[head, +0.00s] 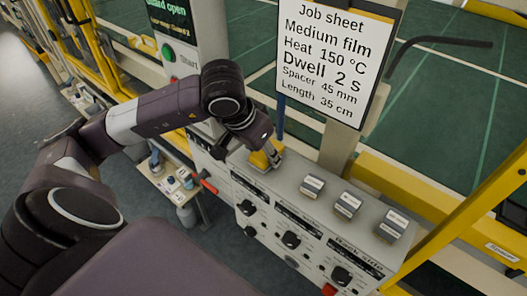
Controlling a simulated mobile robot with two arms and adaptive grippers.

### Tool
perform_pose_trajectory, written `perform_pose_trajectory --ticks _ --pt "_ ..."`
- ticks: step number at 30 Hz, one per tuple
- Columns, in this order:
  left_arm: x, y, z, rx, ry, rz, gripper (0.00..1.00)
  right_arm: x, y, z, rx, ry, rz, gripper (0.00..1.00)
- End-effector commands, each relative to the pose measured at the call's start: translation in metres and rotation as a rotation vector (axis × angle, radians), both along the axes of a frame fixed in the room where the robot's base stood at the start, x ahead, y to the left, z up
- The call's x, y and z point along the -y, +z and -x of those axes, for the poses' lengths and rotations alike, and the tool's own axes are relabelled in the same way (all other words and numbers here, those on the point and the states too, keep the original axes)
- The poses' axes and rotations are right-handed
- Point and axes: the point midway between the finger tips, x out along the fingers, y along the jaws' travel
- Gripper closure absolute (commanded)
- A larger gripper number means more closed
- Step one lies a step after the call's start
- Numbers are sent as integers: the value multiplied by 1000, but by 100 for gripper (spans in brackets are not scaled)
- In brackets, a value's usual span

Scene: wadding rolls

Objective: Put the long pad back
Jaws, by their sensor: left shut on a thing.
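My left gripper (272,155) reaches down over the far left end of the grey control console. It is shut on a small yellow block (259,161) at the console top. The fingers partly cover the block, and I cannot tell whether it rests on the surface or is just above it. No label shows that it is the long pad. Three grey blocks with white labels, a left one (313,187), a middle one (347,204) and a right one (391,225), stand in a row on the console; their print is too small to read. My right gripper is not in view.
The console (283,173) has several black knobs on its front. A job sheet (325,60) stands behind it, reading medium film, 150 °C, dwell 2 s, spacer 45 mm, length 35 cm. A yellow rail (467,205) slopes at the right. A small table (170,183) stands left.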

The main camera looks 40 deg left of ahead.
Motion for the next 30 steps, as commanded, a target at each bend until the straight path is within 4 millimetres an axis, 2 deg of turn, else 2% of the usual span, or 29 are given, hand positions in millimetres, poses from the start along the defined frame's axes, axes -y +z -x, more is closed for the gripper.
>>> perform_pose_trajectory --ticks 8,9,13,26,30 --pt "0 -4 0 0 0 0 89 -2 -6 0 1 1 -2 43" --pt "0 -3 0 -1 0 0 58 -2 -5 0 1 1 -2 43" --pt "0 -3 0 -1 0 1 44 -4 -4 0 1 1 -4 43" --pt "0 4 1 2 0 0 44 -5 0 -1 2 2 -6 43" --pt "-1 27 9 8 -1 -2 44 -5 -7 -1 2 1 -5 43"
